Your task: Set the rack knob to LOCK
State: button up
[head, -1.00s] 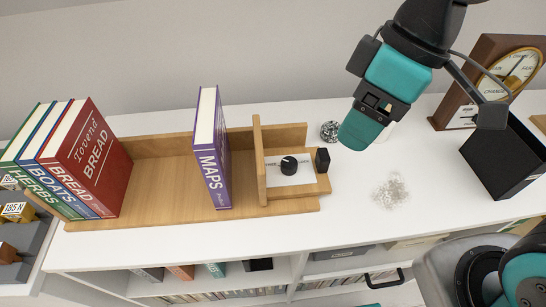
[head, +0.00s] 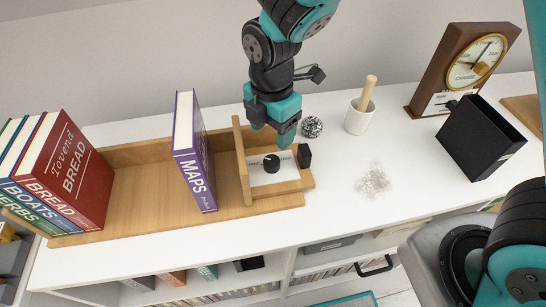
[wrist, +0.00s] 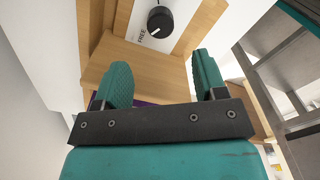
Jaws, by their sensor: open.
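The rack knob (head: 271,163) is a small black dial on a white label plate at the right end of the wooden rack (head: 130,205). In the wrist view the knob (wrist: 160,21) has a white mark that appears to point to the lower left, towards the word FREE. The other end of the label cannot be read. My gripper (head: 273,130) is over the rack's right end, behind the knob in the head view. In the wrist view its two teal fingers (wrist: 163,72) are apart with nothing between them. They do not touch the knob.
A wooden divider (head: 243,162) stands left of the knob, and a black block (head: 304,156) right of it. The purple MAPS book (head: 195,160) leans farther left. A speckled ball (head: 312,127), a mortar (head: 357,120) and a clear pile (head: 373,181) lie to the right.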

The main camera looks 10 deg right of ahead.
aim_at(272, 159)
notch_tip(272, 159, down, 10)
jog(key=shift+r, duration=0.1)
jog(key=c, duration=0.9)
